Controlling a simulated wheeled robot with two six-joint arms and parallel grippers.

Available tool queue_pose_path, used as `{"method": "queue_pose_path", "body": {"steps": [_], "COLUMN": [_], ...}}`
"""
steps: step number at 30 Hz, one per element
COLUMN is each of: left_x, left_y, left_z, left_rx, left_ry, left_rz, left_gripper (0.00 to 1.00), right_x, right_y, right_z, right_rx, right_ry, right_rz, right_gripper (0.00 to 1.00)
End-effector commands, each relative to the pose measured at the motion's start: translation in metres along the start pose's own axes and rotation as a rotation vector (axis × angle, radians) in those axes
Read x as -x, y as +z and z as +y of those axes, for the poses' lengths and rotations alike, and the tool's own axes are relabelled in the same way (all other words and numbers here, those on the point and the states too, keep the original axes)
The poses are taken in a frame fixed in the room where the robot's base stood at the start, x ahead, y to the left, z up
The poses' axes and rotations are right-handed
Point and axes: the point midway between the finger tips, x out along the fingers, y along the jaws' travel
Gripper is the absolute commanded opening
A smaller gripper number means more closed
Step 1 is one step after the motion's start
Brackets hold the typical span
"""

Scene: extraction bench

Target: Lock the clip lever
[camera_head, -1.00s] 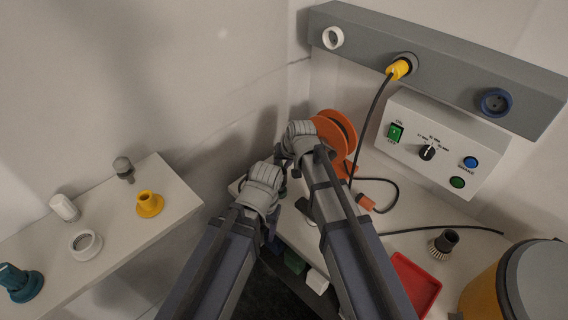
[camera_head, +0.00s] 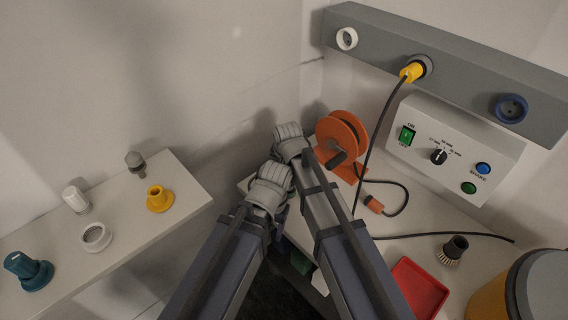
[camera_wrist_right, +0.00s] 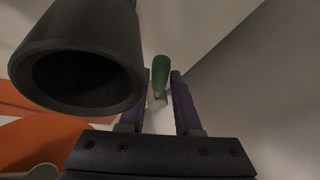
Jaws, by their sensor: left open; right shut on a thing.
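In the right wrist view, my right gripper (camera_wrist_right: 158,100) is shut on a slim lever with a rounded green end (camera_wrist_right: 160,72) and a pale lower part, which I take to be the clip lever. Whether it is locked cannot be told. In the head view, my right gripper (camera_head: 289,146) is left of the orange reel, its fingers and the lever hidden behind my own wrist. My left gripper (camera_head: 272,192) is open, just below and left of the right one; its fingertips are mostly hidden. I cannot see anything between them.
The orange reel (camera_head: 333,130) stands close by; a dark cylinder (camera_wrist_right: 85,55) looms beside my right fingers. A black cable runs to the yellow plug (camera_head: 411,72). A red tray (camera_head: 419,288) and brush (camera_head: 453,250) lie right. The left shelf (camera_head: 142,222) holds several fittings.

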Motion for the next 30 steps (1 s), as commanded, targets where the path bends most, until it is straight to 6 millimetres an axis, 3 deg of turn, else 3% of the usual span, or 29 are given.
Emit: {"method": "queue_pose_path", "body": {"steps": [6,7,14,23,30], "left_x": [0.000,0.000,0.000,0.001,0.015], "left_y": [0.000,0.000,0.000,0.000,0.001], "left_z": [0.000,0.000,0.000,0.000,-0.001], "left_rx": [0.000,0.000,0.000,0.000,0.000], "left_ry": [0.000,0.000,0.000,0.000,0.000], "left_rz": [0.000,0.000,0.000,0.000,0.000], "left_gripper": [0.62,0.62,0.62,0.62,0.62], "right_x": [0.000,0.000,0.000,0.001,0.015], "right_y": [0.000,0.000,0.000,0.000,-0.004], "right_z": [0.000,0.000,0.000,0.000,0.003], "right_rx": [0.000,0.000,0.001,0.001,0.002], "right_ry": [-0.001,-0.001,-0.001,-0.001,-0.001], "right_rz": [-0.001,-0.001,-0.001,-0.001,-0.001], "right_gripper": [0.00,0.34,0.60,0.62,0.62]}}
